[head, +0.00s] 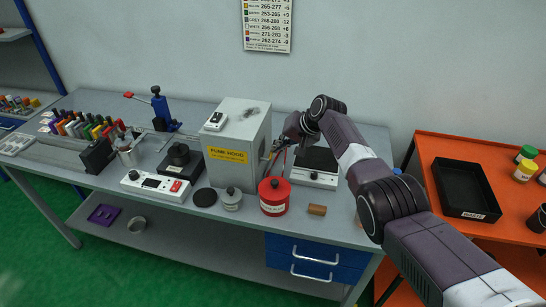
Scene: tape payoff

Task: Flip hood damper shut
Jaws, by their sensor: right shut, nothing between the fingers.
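The fume hood (232,176) is a light grey box with a yellow label, standing on the middle of the bench. My right gripper (276,149) is beside the hood's right side, close to its front edge. It is shut and holds nothing that I can see. The gripper and arm partly cover that side, and I cannot make out the damper or its position. Whether the fingers touch the hood is unclear. Thin red strips show just below the fingers. My left gripper is not in view.
A scale (314,178) sits right of the gripper. A white control box (154,187) stands at left. An orange table (432,190) holds a black waste tray (466,205).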

